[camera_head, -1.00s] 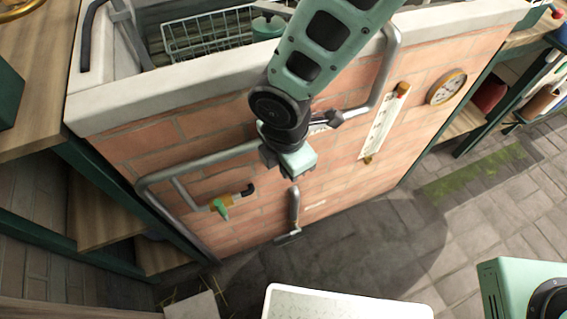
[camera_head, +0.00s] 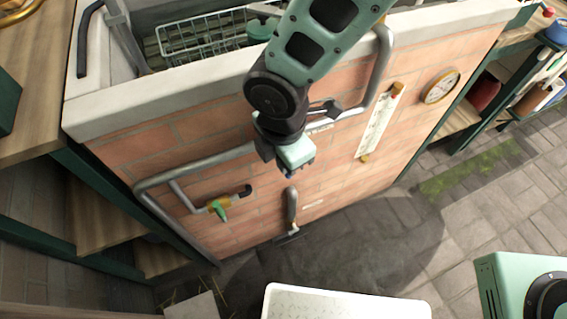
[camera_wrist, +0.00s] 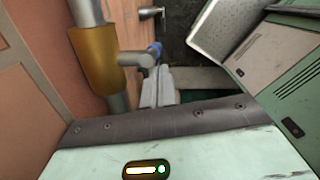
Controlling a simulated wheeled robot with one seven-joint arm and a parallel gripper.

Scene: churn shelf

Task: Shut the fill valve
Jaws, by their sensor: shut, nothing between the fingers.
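A grey pipe (camera_head: 205,163) runs along the brick tank front. A valve with a dark grey lever (camera_head: 327,109) sits on it, just right of my wrist, beside a small white label. The wrist view shows a brass collar (camera_wrist: 96,60) on a pipe with a grey lever (camera_wrist: 138,58) sticking out to the right. I cannot read which valve is the fill valve. My gripper (camera_head: 290,172) is shut and empty in front of the wall. Its fingers (camera_wrist: 157,78) appear close beside the grey lever; contact is unclear.
A white gauge strip (camera_head: 380,125) and round dial (camera_head: 441,86) are to the right. Wooden shelves (camera_head: 105,220) stand at the left.

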